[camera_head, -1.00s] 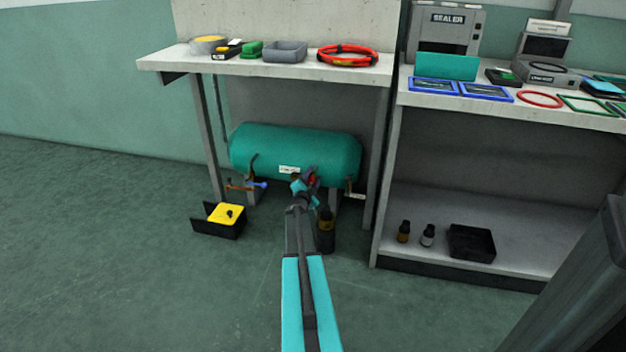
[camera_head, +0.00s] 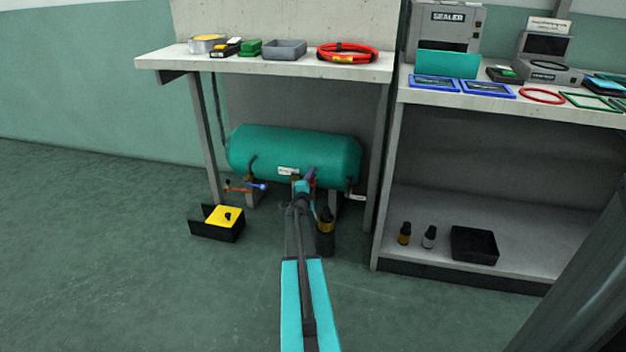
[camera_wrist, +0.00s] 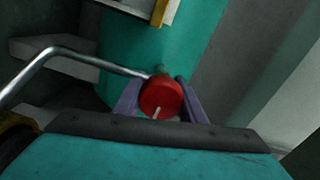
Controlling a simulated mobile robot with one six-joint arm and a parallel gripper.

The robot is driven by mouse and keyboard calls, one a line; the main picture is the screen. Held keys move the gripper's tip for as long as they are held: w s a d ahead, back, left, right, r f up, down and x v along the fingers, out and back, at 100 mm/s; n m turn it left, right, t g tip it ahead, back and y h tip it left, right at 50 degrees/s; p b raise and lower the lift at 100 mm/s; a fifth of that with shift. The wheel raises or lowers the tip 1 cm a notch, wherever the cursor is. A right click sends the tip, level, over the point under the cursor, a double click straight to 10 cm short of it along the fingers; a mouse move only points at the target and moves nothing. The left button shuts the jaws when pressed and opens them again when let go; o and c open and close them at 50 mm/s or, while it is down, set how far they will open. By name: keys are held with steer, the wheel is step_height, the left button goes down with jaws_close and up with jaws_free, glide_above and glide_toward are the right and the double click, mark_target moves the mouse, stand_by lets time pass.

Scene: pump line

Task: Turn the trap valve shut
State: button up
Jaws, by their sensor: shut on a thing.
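A round red knob (camera_wrist: 161,96) with a short white mark near its lower edge shows in the wrist view, in front of the teal tank (camera_wrist: 130,45). My gripper (camera_wrist: 160,100) is shut on the red knob, with one purple finger on each side of it. In the head view my gripper (camera_head: 305,184) is at the lower front of the teal tank (camera_head: 290,150), under the left bench. There the knob is hidden behind the gripper. I cannot read a label naming the trap valve.
A bent metal pipe (camera_wrist: 70,58) reaches the knob from the left. A blue handle (camera_head: 258,186) sits left of my gripper, a pale lever (camera_head: 356,197) right of it. A dark bottle (camera_head: 326,235) stands close by. A black-and-yellow box (camera_head: 222,220) is on the floor.

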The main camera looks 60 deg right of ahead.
steer(key=o, duration=1)
steer(key=shift+o, duration=0.2)
steer(key=shift+a, duration=0.1)
steer(key=p+v, duration=0.4)
steer(key=v, duration=0.9)
steer(key=shift+a, duration=0.3)
